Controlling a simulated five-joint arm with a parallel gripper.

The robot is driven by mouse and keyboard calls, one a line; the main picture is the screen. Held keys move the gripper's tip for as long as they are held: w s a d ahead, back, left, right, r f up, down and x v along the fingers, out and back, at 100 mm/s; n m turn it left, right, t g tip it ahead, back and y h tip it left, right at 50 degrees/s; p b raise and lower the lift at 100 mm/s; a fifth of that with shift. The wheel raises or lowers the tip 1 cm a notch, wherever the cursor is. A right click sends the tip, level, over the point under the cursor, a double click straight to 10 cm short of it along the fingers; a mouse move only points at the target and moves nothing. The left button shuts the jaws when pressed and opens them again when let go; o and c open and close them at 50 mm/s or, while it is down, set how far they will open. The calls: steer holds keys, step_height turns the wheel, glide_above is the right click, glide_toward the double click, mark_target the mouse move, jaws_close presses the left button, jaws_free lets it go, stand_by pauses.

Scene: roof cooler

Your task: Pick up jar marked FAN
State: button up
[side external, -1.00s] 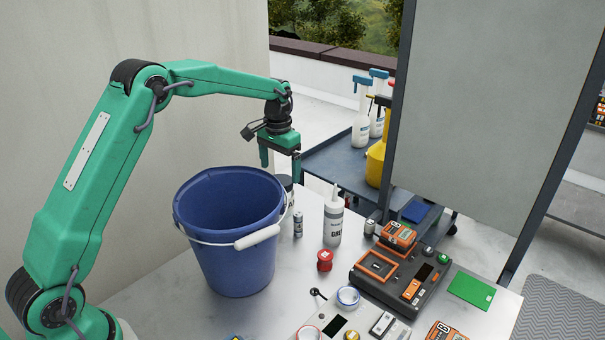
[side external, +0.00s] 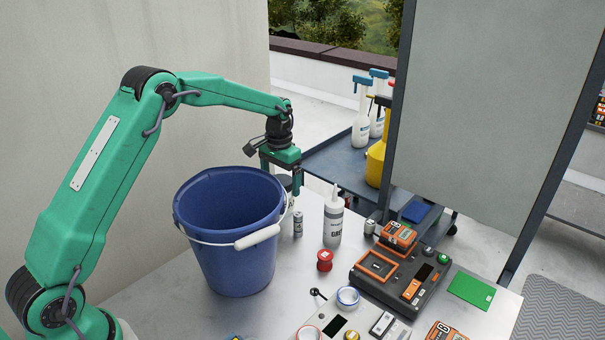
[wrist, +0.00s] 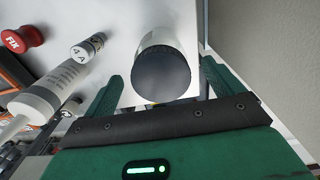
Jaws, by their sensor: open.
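A white jar with a dark lid (wrist: 163,65) stands upright between the spread fingers of my gripper (wrist: 163,78) in the wrist view. Its label is not readable from here, so I cannot tell whether it is marked FAN. In the side view the jar (side external: 288,187) is mostly hidden behind the blue bucket's rim and my gripper (side external: 282,182). My gripper is open and points down over the jar, one finger to each side. I see no finger closed on it.
The blue bucket (side external: 232,260) stands close in front. A grey device with orange parts (side external: 400,280) lies to the right.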

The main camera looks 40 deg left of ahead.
steer(key=shift+f, duration=1.85)
steer(key=c, duration=1.1)
steer(key=shift+r, duration=0.2)
steer(key=shift+w+r, duration=0.1)
steer(key=shift+r, duration=0.4)
steer(key=r, duration=0.3)
steer(key=shift+d+r, duration=0.15)
steer(key=shift+d, duration=0.1)
steer(key=s+d+r, duration=0.4)
steer(key=d+r, duration=0.2)
steer(key=d, duration=0.4)
steer(key=shift+s+r, duration=0.2)
steer(key=shift+s, duration=0.15)
steer(key=shift+d, duration=0.1)
